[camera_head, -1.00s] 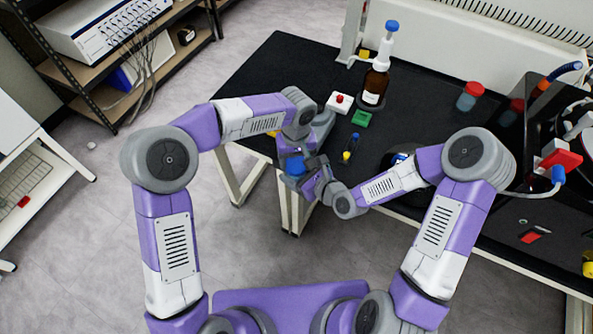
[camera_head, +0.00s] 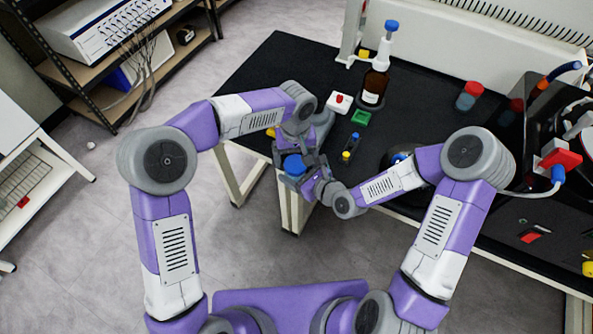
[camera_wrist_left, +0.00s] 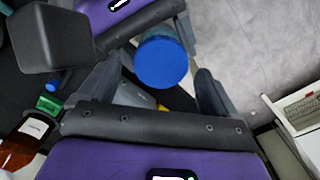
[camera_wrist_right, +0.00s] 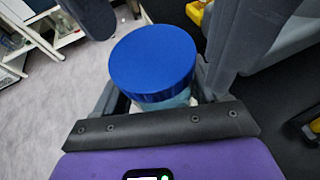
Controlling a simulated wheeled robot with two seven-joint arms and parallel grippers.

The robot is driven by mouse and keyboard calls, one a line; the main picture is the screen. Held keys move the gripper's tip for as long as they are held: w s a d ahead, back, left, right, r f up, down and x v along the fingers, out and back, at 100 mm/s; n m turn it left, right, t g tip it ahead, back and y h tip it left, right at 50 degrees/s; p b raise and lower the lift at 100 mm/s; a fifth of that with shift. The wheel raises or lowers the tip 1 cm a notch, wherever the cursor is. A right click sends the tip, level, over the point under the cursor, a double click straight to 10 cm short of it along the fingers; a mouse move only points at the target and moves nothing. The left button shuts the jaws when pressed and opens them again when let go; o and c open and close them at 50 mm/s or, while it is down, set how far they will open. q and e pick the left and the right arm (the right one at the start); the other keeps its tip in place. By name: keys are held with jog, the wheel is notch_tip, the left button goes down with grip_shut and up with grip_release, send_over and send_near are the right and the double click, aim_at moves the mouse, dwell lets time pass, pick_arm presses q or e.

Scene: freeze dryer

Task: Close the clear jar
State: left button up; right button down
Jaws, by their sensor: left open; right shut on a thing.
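The clear jar (camera_wrist_right: 172,103) is mostly hidden under its round blue lid (camera_wrist_right: 152,62). The lid sits on top of the jar; whether it is fully seated cannot be told. The lid also shows in the head view (camera_head: 294,164) and the left wrist view (camera_wrist_left: 162,62). My right gripper (camera_head: 312,180) is shut on the jar body below the lid, holding it in the air before the table's front edge. My left gripper (camera_wrist_left: 155,85) is open, with its fingers on either side of the lid and gaps visible.
The black table (camera_head: 270,75) holds a brown bottle (camera_head: 373,88) with a blue-topped pump, a white box with a red button (camera_head: 339,103), a green block (camera_head: 361,118) and a red-capped jar (camera_head: 469,96). Small vials (camera_head: 350,147) stand near the grippers. Open floor lies left.

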pick_arm(q)
notch_tip(320, 180, up, 3)
jog(key=shift+r, duration=0.1)
jog(key=shift+c, duration=0.3)
jog(key=r+n, duration=0.1)
jog(key=n, duration=0.1)
jog(key=shift+r+n, duration=0.15)
jog(key=shift+n, duration=0.15)
notch_tip(320, 180, up, 2)
jog(key=n, duration=0.4)
jog(key=shift+f, duration=4)
